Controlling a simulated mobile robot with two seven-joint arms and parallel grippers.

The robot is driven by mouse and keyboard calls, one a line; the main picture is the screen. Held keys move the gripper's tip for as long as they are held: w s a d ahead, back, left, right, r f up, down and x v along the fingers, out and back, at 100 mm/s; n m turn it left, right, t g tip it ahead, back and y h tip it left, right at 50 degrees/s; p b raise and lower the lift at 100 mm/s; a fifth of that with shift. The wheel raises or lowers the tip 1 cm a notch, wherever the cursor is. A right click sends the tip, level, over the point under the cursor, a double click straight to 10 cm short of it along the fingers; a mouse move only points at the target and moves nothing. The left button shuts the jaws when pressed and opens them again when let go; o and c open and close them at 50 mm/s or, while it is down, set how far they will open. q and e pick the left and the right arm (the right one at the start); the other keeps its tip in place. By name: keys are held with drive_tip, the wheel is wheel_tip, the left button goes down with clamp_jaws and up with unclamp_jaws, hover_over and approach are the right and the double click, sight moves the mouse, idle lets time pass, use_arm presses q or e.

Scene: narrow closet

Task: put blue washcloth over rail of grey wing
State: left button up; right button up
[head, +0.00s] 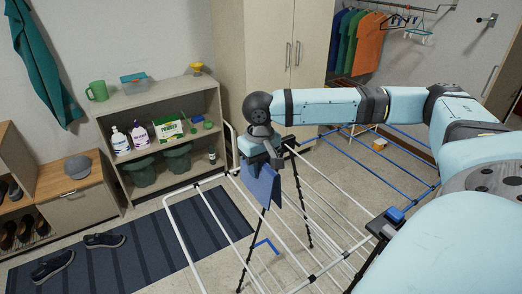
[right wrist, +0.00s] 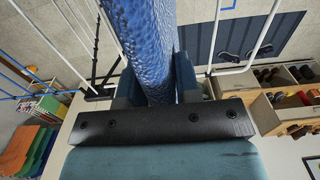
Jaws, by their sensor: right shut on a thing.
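My right gripper (head: 263,157) is shut on the blue washcloth (head: 262,187), which hangs down below the fingers. In the right wrist view the washcloth (right wrist: 150,45) shows as a textured blue strip between the two fingers (right wrist: 156,90). The drying rack's pale grey wing (head: 188,242) has several thin rails in the middle of the head view. The cloth hangs in front of these rails in the picture; I cannot tell whether it touches one. My left gripper is not in view.
A shelf (head: 160,97) with bottles and bins stands at the back left, beside a tall cabinet (head: 262,50). A dark striped mat (head: 130,262) with shoes lies on the floor at left.

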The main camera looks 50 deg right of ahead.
drive_tip(key=shift+f+b, duration=0.1)
drive_tip(key=shift+b, duration=0.2)
drive_tip(key=w+a+f+b, duration=0.1)
drive_tip(key=w+a+b, duration=0.1)
drive_tip(key=a+b, duration=0.6)
drive_tip(key=a, duration=0.3)
drive_tip(key=shift+w+f, duration=0.35)
drive_tip(key=shift+f, duration=0.05)
drive_tip(key=shift+a+f, duration=0.1)
drive_tip(key=shift+f, duration=0.05)
drive_tip(key=shift+f+p, duration=0.5)
drive_tip(key=shift+f, duration=1)
